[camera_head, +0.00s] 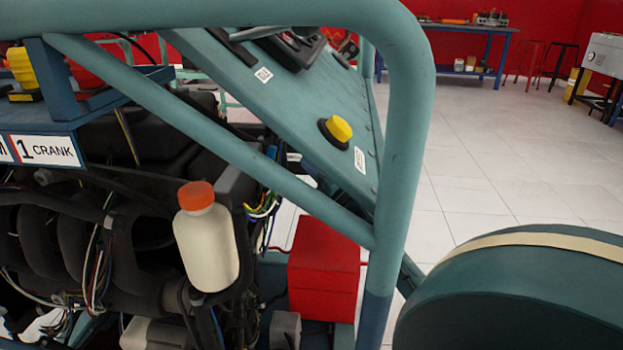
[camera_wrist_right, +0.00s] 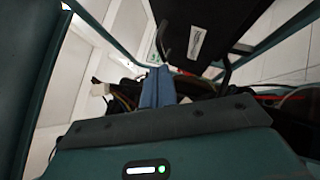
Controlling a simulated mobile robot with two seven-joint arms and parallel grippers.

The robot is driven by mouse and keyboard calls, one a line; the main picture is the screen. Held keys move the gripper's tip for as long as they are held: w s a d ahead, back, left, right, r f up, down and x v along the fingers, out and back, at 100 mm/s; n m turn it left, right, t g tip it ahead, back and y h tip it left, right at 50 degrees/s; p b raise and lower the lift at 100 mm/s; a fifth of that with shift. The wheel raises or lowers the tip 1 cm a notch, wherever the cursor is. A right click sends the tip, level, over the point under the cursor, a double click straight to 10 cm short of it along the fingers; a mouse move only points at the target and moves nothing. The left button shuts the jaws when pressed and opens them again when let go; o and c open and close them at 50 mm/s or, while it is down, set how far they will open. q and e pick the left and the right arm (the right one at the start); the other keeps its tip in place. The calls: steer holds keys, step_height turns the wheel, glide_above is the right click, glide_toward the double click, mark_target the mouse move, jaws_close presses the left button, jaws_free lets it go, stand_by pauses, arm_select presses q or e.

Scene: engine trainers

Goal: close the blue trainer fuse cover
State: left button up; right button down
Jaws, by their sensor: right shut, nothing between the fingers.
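The trainer is a blue-green tube frame (camera_head: 405,130) around a dark engine (camera_head: 75,235) in the head view. I cannot make out the fuse cover for certain. A dark flat panel with a small white label (camera_wrist_right: 205,28) stands tilted beyond my right gripper in the right wrist view; it may be the cover. My right gripper (camera_wrist_right: 158,85) is shut and empty, its blue fingers together, pointing toward dark parts and wiring. The panel is above and right of the fingertips; I cannot tell whether they touch. My left gripper is not in view.
An orange-capped white bottle (camera_head: 207,245) and a red box (camera_head: 323,270) sit inside the frame. A sloped panel with a yellow button (camera_head: 338,128) lies behind the tubes. Tiled floor (camera_head: 500,180) is open at right, with a blue workbench (camera_head: 455,32) far back.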

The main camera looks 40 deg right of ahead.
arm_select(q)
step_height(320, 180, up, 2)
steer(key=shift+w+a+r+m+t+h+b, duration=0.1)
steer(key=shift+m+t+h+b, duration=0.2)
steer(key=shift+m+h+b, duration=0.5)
arm_select(e)
steer(key=x, duration=0.6)
arm_select(q)
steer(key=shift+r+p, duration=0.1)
steer(key=shift+p, duration=0.2)
